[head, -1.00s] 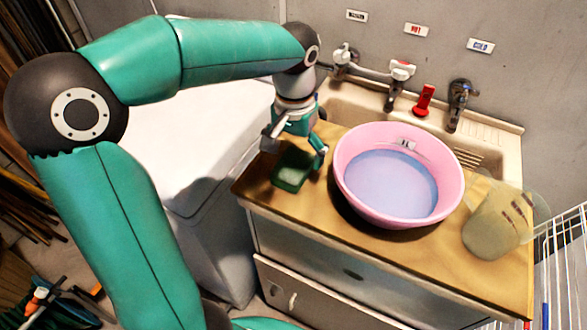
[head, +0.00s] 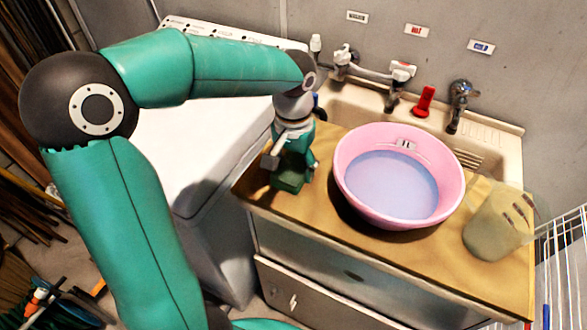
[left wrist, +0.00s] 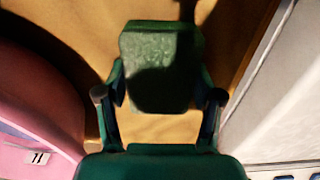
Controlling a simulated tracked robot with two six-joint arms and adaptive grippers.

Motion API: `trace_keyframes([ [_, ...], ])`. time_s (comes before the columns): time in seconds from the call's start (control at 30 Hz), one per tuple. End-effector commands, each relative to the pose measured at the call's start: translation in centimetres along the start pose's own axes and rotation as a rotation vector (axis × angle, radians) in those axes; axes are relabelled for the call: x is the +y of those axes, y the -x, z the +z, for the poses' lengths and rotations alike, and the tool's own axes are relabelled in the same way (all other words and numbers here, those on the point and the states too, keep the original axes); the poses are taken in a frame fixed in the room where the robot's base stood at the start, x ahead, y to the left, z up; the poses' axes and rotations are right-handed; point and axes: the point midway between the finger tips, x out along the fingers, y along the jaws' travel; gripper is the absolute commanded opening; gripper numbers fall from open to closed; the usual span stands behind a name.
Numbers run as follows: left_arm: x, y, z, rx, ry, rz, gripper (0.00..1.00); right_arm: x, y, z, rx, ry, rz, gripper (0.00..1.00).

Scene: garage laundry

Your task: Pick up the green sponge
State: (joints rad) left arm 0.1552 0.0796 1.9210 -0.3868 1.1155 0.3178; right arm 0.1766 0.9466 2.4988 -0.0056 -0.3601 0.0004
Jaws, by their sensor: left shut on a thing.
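The green sponge (head: 289,173) is a dark green block on the wooden counter, near its left end. It also shows in the left wrist view (left wrist: 160,65), lying between the fingers. My left gripper (head: 291,165) points down over the sponge, with a finger at each side of it. In the left wrist view my left gripper (left wrist: 158,97) is shut on the sponge's near part. Whether the sponge is clear of the counter I cannot tell. My right gripper is not in view.
A pink basin (head: 350,192) of bluish water stands right of the sponge. A translucent jug (head: 493,225) is at the counter's right. A sink with taps (head: 458,97) is behind. A white appliance (head: 150,150) stands left, and a white wire rack (head: 562,262) at far right.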

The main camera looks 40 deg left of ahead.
Motion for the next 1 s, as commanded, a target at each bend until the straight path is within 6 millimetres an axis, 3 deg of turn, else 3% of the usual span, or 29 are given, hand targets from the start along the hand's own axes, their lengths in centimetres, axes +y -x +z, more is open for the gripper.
trace_keyframes([
  [0.27,0.0,0.3,0.0,0.001,0.000,0.000,0.55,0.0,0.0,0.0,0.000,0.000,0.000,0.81],
  [0.47,0.0,2.0,-0.1,0.004,0.000,0.000,0.55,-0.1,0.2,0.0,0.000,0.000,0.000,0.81],
  [0.67,0.0,5.9,-0.1,0.006,0.000,0.001,0.55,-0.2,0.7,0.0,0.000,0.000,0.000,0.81],
  [1.0,0.0,15.2,-0.1,0.005,0.000,0.002,0.55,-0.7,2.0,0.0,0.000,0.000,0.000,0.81],
])
